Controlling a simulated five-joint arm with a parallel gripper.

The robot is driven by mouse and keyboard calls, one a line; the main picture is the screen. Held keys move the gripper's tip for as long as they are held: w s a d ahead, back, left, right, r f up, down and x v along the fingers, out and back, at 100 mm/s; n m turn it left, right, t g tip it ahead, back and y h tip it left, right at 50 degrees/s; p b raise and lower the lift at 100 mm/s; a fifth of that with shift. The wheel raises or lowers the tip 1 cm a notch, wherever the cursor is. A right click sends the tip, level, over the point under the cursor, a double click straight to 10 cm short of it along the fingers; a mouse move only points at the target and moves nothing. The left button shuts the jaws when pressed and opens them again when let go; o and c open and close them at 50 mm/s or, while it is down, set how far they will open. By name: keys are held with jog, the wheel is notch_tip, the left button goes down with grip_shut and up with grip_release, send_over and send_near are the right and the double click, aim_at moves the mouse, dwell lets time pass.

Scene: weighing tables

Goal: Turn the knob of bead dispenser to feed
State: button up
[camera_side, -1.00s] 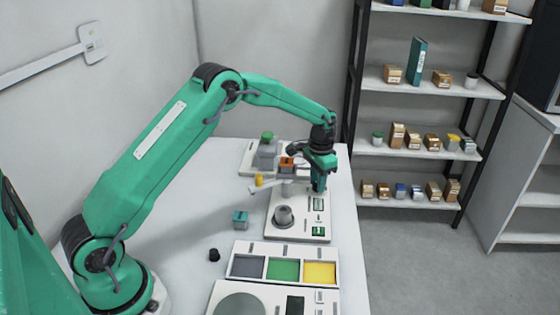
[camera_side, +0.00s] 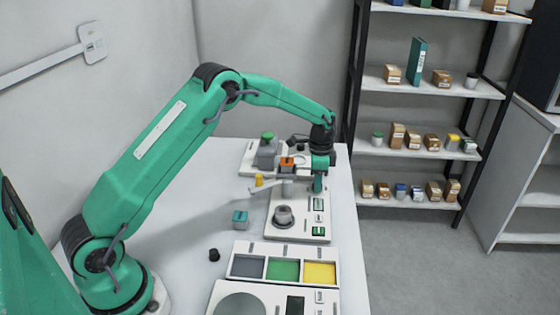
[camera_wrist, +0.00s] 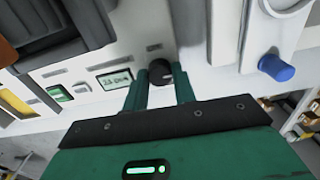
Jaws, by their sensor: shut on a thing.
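My gripper is shut on the knob.
A tray with grey, green and yellow compartments (camera_side: 248,249) lies in front of the panel. A teal cube (camera_side: 240,218) and a small black piece (camera_side: 214,255) stand to the left. A device with a green top (camera_side: 267,141) stands behind.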

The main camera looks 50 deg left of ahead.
jog(key=shift+r, duration=0.15)
jog(key=o, duration=1)
notch_tip(320, 180, up, 7)
jog(key=shift+f, duration=0.1)
jog(key=shift+r, duration=0.45)
jog(key=shift+r, duration=0.1)
